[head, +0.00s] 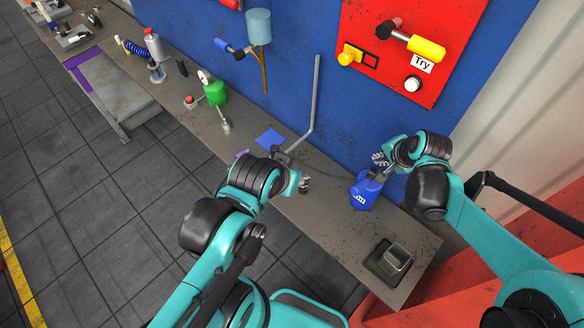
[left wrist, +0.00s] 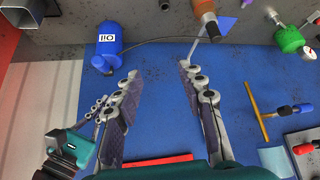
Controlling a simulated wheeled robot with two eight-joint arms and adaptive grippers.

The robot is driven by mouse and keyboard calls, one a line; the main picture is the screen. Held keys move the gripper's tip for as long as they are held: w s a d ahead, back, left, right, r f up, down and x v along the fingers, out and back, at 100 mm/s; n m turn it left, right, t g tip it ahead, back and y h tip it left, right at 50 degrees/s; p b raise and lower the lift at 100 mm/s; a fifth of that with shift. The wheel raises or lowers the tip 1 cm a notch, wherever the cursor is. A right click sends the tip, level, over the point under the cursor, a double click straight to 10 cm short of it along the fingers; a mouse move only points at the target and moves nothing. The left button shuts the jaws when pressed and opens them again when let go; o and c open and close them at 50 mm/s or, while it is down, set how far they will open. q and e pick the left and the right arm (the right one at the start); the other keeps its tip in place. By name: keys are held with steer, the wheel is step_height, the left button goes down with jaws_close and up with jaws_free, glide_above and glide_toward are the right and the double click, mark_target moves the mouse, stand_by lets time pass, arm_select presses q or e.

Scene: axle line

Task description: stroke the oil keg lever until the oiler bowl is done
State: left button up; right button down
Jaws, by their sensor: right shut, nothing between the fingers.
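The blue oil keg (head: 364,193) with a white "Oil" label stands on the bench at the right; it also shows in the left wrist view (left wrist: 106,42). My right gripper (head: 379,159) is shut and empty, just above the keg's top; whether it touches the lever is too small to tell. The left wrist view shows its fingers (left wrist: 100,108) beside the keg. My left gripper (left wrist: 158,95) is open and empty; in the head view it is over the bench (head: 304,184). A copper-coloured fitting (left wrist: 205,14) sits near the keg's dark hose. I cannot tell whether it is the oiler bowl.
A bent grey rod (head: 316,95) rises from the bench between the arms. A dark box (head: 388,262) stands at the bench's near end. A red panel (head: 400,40) hangs on the blue wall.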

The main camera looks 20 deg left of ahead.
arm_select(q)
jaws_close()
stand_by(1.4)
